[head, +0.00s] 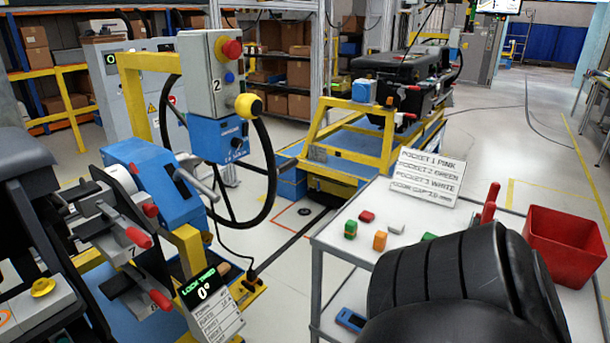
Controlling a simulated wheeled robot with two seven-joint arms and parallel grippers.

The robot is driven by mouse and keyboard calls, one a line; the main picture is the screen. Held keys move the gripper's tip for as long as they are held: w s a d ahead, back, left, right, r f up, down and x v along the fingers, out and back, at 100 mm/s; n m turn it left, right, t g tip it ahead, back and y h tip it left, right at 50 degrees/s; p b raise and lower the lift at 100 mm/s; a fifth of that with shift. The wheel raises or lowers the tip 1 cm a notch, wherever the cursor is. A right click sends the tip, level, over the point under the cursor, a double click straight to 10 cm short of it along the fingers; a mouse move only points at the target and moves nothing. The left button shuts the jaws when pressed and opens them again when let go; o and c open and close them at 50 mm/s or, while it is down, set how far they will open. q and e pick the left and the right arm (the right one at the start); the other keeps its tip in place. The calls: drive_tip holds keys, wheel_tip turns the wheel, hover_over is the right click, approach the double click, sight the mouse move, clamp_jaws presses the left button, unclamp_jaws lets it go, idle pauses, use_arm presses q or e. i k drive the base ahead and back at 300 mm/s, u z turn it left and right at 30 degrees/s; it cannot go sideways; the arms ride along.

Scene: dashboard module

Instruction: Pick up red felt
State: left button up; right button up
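A small flat red piece (367,216), which looks like the red felt, lies on the grey-white cart top (335,236) at its far left part. It lies apart from the other small pieces around it and nothing covers it. A large black ribbed shape, apparently part of my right arm, covers the front middle of the cart top. Neither gripper can be made out, and I see nothing touching the red piece.
Green (351,229), orange (380,240) and grey (397,227) pieces lie near the red one. A pocket sign (428,177) stands behind. Upright red handles (489,205) and a red bin (562,246) are at right. A blue device (351,319) is on the lower shelf.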

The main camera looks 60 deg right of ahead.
sight(366, 216)
drive_tip(key=z, duration=2.25)
drive_tip(key=i, duration=0.35)
drive_tip(key=u, duration=0.05)
